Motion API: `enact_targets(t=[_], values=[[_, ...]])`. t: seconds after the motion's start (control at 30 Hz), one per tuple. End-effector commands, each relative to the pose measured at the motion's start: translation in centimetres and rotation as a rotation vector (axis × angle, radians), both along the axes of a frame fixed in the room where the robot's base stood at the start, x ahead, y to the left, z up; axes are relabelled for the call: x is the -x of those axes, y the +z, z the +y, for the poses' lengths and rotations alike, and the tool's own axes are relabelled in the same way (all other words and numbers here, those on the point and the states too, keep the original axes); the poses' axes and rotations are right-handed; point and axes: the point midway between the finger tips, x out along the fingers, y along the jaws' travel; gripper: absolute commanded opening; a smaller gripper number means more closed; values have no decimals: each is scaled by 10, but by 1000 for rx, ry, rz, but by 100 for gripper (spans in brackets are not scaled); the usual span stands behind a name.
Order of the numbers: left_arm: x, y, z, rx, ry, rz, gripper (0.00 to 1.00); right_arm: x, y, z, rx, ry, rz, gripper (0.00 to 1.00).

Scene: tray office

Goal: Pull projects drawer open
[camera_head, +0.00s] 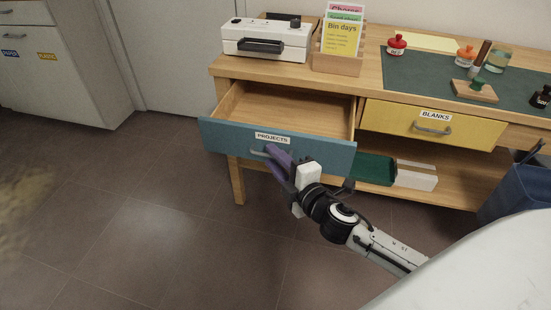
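The projects drawer (225,134) has a blue front with a white "PROJECTS" label. It stands well out from the wooden desk (285,73), and its light wood inside shows empty. My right gripper (272,155) is at the drawer's grey handle (258,153), just below the label. Its purple fingers overlap the handle's right part. I cannot tell whether they are closed around it. My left gripper is not in view.
The yellow "BLANKS" drawer (470,131) is shut to the right. A white machine (285,38) and a card holder (337,63) stand on the desk. A blue bin (520,190) is at the right. The floor in front is clear.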

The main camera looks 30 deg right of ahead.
Motion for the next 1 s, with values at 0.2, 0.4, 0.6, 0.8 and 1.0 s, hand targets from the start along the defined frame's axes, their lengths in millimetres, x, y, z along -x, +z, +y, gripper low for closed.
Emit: enact_targets(t=[0.2, 0.4, 0.6, 0.8, 1.0], values=[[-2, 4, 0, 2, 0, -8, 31, 3, 1, 0, -1, 2, -1, 26], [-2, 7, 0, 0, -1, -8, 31, 30, 4, 0, -1, 1, 3, 26], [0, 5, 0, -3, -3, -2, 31, 67, 9, 0, -3, 1, 3, 26], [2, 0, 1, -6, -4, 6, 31, 93, 13, -1, -3, 0, 2, 26], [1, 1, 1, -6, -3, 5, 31, 102, 16, -1, 0, 0, 0, 26]])
